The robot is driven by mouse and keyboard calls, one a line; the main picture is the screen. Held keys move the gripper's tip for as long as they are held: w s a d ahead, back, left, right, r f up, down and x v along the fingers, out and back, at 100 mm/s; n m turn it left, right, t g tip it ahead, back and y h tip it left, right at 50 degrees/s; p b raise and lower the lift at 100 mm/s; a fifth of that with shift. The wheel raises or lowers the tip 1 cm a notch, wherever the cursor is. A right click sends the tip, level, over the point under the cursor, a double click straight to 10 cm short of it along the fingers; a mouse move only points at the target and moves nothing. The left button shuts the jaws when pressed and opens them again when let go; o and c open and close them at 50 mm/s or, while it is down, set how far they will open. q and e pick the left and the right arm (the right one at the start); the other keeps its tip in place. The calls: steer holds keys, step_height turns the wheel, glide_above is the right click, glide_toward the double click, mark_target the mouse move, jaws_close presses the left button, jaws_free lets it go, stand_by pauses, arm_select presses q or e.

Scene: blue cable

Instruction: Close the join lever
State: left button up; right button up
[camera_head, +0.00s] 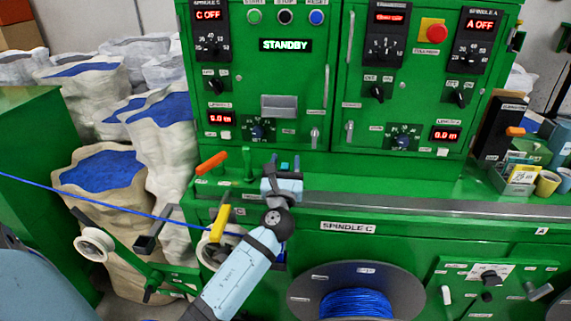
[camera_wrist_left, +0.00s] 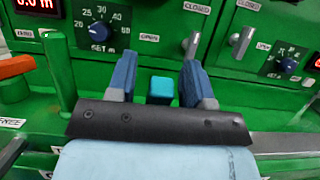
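I cannot tell for certain which lever is the join lever. A small teal block (camera_wrist_left: 160,88) stands between the two blue fingers of my left gripper (camera_wrist_left: 155,80), with a gap on each side. In the head view the teal block (camera_head: 285,165) shows between the fingertips of the left gripper (camera_head: 284,163), at the ledge under the control panel. The gripper is open and holds nothing. Left of it are an orange-handled lever (camera_head: 212,163), also at the edge of the wrist view (camera_wrist_left: 15,67), and a yellow lever (camera_head: 220,223). My right gripper is out of view.
The green control panel (camera_head: 287,138) rises close behind the gripper, with knobs and small grey handles (camera_wrist_left: 241,43). A blue cable (camera_head: 100,204) runs in from the left to behind my arm. A blue cable spool (camera_head: 357,300) is below. Sacks (camera_head: 105,165) stand left.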

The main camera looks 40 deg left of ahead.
arm_select(q)
steer(key=b+v, duration=0.3)
steer(key=v, duration=1.1)
steer(key=shift+w, duration=0.1)
